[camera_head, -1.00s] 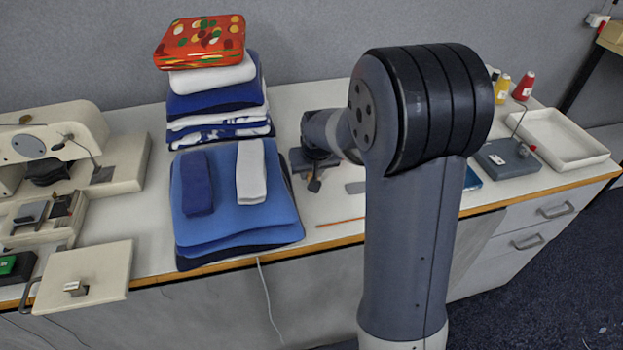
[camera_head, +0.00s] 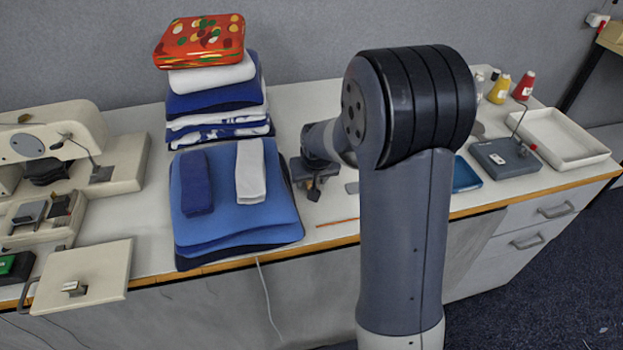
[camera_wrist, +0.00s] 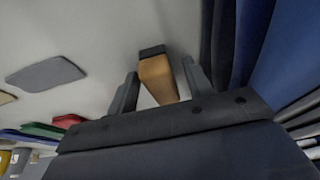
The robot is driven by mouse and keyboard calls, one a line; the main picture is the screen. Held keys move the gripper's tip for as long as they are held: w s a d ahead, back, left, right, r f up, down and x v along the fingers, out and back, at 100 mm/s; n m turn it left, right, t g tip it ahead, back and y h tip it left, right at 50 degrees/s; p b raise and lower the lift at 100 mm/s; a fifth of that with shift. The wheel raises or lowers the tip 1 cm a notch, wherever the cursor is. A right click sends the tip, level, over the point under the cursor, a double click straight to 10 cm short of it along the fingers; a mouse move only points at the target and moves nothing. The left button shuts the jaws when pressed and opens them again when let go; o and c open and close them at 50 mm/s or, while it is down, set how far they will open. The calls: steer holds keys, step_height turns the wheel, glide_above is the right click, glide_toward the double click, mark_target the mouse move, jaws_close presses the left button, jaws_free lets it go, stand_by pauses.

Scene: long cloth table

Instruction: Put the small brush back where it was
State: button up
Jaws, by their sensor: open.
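The small brush (camera_wrist: 158,80) shows in the wrist view, with a tan wooden body and a dark end. It lies between the two fingers of my gripper (camera_wrist: 162,90). The fingers are apart, with pale table showing beside the brush, so the gripper looks open around it. In the head view my gripper (camera_head: 313,188) is low over the table, just right of the folded cloth stack. There the brush is mostly hidden by the gripper, and I cannot tell whether it touches the table.
The blue folded cloth stack (camera_head: 236,219) stands close left of my gripper. A flat grey piece (camera_wrist: 46,73) and a thin orange stick (camera_head: 338,222) lie nearby. A blue tray (camera_head: 465,176) and a white tray (camera_head: 560,140) are farther right. The table's front edge is near.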

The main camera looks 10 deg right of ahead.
steer(key=shift+s+r, duration=0.1)
steer(key=shift+r, duration=0.4)
steer(key=p+v, duration=0.1)
steer(key=v, duration=1)
steer(key=shift+r, duration=0.15)
